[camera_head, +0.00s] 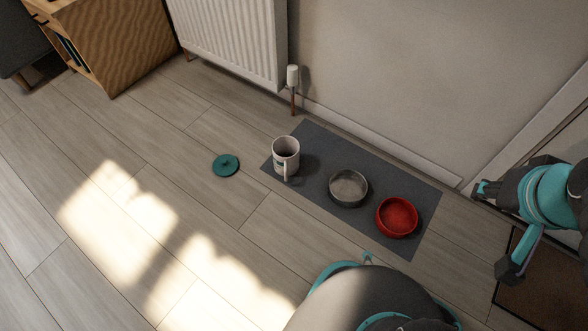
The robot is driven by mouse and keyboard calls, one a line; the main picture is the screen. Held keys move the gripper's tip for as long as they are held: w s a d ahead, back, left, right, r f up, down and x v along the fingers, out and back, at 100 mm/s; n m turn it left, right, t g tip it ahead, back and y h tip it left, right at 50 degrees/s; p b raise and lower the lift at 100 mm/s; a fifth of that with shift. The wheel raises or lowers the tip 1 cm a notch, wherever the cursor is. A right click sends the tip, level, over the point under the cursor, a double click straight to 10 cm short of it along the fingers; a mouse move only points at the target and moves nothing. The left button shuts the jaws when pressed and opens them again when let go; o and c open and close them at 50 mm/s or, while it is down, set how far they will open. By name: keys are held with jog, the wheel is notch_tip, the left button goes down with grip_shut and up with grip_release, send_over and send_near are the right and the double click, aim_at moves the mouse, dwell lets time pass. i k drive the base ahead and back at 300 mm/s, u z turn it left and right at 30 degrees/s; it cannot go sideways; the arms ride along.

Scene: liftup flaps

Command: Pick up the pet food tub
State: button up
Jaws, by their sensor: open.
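The pet food tub appears to be the pale, open-topped tub (286,157) with a dark inside and a green print on its side. It stands upright at the left end of a grey mat (311,142), and a pale handle-like strip shows down its front. My gripper (497,228) is at the right edge of the view, with its dark and teal fingers spread apart and nothing between them. It is well to the right of the tub and not touching it.
A grey bowl (348,187) and a red bowl (397,217) stand on the mat right of the tub. A teal lid (226,165) lies on the floor to its left. A radiator (232,38) and wall are behind. The floor at left is clear.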

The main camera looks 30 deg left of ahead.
aim_at(285, 167)
jog(key=z, duration=0.45)
jog(key=k, duration=0.95)
jog(key=u, duration=0.5)
jog(key=i, duration=0.8)
jog(key=u, duration=1.15)
jog(key=i, duration=0.2)
jog(key=z, duration=1.8)
jog(key=k, duration=1.3)
jog(key=u, duration=1.95)
jog(key=i, duration=0.5)
jog(key=u, duration=0.05)
